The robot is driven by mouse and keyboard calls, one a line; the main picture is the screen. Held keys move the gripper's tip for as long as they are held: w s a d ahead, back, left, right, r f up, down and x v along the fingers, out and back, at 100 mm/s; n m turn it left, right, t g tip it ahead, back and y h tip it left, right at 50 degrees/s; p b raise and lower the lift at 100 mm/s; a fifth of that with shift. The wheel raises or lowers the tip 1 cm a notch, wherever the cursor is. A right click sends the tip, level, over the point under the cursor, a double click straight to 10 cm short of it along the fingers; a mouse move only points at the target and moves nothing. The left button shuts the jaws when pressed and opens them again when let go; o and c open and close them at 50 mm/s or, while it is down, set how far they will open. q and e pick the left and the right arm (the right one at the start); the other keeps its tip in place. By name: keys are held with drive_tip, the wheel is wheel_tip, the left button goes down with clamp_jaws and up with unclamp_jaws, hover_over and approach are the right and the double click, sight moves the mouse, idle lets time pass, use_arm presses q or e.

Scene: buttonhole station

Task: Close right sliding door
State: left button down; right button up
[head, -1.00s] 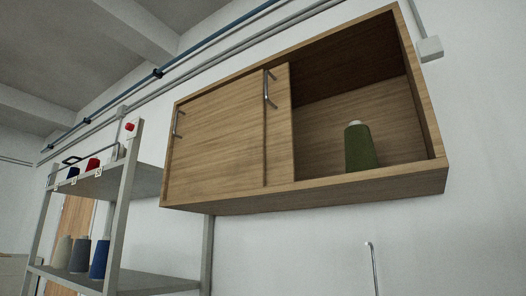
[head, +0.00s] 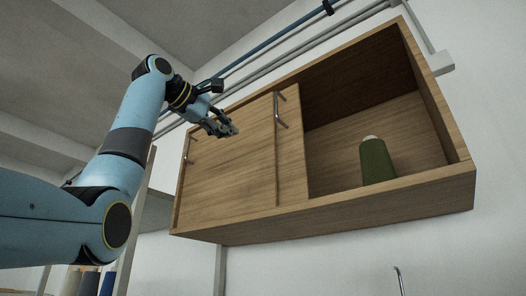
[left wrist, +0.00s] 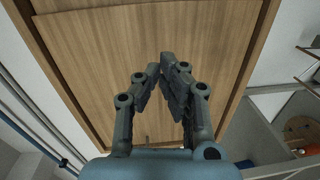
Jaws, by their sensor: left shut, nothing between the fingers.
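The wall cabinet (head: 340,204) has two wooden sliding doors, both over its left part. The left door panel (head: 228,170) has a metal handle (head: 187,148) near its left edge. A narrow strip of the right door (head: 292,165) shows beside it, with an upright metal handle (head: 280,110) near the seam. The cabinet's right part is open. My left gripper (head: 228,130) is shut and empty, in front of the left panel's upper part and left of the right door's handle. In the left wrist view its fingertips (left wrist: 160,66) are over plain wood. My right gripper is not in view.
A green thread cone (head: 376,162) stands inside the open right part. A shelf rack with thread cones (head: 90,281) is at lower left, partly behind my arm. Pipes (head: 290,45) run along the wall above the cabinet.

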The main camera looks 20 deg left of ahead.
use_arm(q)
drive_tip(key=s+r+h, duration=0.1)
drive_tip(key=s+r, duration=0.3)
drive_tip(key=r, duration=0.2)
drive_tip(key=w+d+p, duration=0.7)
drive_tip(key=w, duration=0.1)
drive_tip(key=shift+w+d+r+n+t, duration=0.3)
drive_tip(key=shift+w+d+r+t, duration=0.05)
drive_tip(key=shift+w+r+t, duration=0.05)
